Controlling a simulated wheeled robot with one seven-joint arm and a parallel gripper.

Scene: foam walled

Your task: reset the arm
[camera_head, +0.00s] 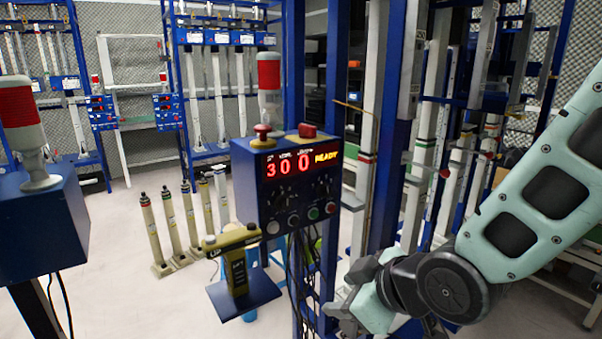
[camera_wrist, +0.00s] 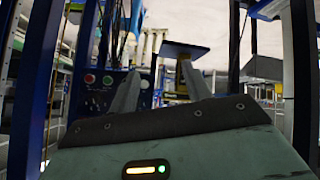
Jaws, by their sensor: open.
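My arm reaches in from the right of the head view, with its pale green link sloping down to a dark joint. My gripper (camera_head: 345,302) is low in the head view, just right of the blue control box (camera_head: 295,182) and below it in the picture. The control box shows red digits "300" and the word "READY". Its button panel also appears in the wrist view (camera_wrist: 98,88), left of the fingers.
A blue upright frame (camera_head: 318,100) stands close behind the gripper, with cables hanging below the box. A small blue stand (camera_head: 262,292) holds a yellow-and-black device (camera_head: 236,265). Several pale posts (camera_head: 170,222) stand further left. Open floor lies between.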

